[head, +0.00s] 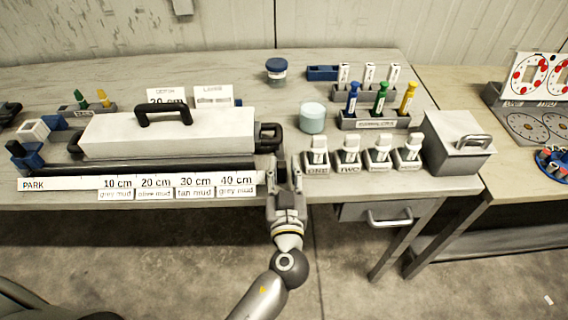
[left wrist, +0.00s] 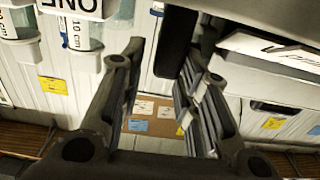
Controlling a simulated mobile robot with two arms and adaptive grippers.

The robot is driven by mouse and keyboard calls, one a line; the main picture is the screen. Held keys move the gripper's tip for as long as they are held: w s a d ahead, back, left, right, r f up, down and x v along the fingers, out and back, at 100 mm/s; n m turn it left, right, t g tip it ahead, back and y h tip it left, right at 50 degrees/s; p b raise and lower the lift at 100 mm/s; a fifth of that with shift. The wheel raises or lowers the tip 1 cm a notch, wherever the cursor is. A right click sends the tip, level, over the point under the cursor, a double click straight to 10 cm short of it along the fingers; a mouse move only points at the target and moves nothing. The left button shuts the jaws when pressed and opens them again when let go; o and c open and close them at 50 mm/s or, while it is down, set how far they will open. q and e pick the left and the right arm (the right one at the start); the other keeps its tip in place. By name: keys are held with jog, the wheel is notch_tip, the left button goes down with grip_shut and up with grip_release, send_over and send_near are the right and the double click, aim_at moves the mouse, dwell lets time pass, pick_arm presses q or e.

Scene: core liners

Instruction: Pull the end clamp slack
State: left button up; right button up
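My left gripper (head: 284,172) is at the front edge of the bench, just right of the ruler strip. Its two fingers are apart, and they also show spread in the left wrist view (left wrist: 162,60). A dark upright bar (left wrist: 177,42) stands at the fingertips, nearer the right finger; I cannot tell whether they touch it. It seems to be the end clamp's handle, at the right end of the black rail (head: 150,169). A blue block with a dark knob (head: 24,156) sits at the rail's left end. My right gripper is not in view.
A long white-lidded case (head: 170,138) with black handles lies behind the rail. The ruler strip (head: 60,185) runs along the front. Labelled stands with jars (head: 349,155) and a grey box (head: 456,145) stand right of my gripper.

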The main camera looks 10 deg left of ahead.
pick_arm(q)
jog(key=v, duration=1)
jog(key=s+a+f+m+g+h, duration=0.1)
jog(key=s+f+m+g+h, duration=0.2)
jog(key=f, duration=1.4)
jog(key=s+a+f+m+g+h, duration=0.1)
jog(key=s+f+m+g, duration=0.35)
jog(key=f, duration=1.25)
jog(key=s+a+f+n+g, duration=0.1)
jog(key=s+a+f+g, duration=0.3)
jog(key=s+f, duration=0.6)
jog(key=s+a+f+n+g+h, duration=0.1)
jog(key=s+a+f+g, duration=0.4)
jog(key=s+a+f, duration=0.4)
jog(key=s+f, duration=0.1)
jog(key=s, duration=0.5)
jog(key=shift+s+f, duration=0.3)
jog(key=shift+f, duration=0.05)
jog(key=shift+a, duration=0.1)
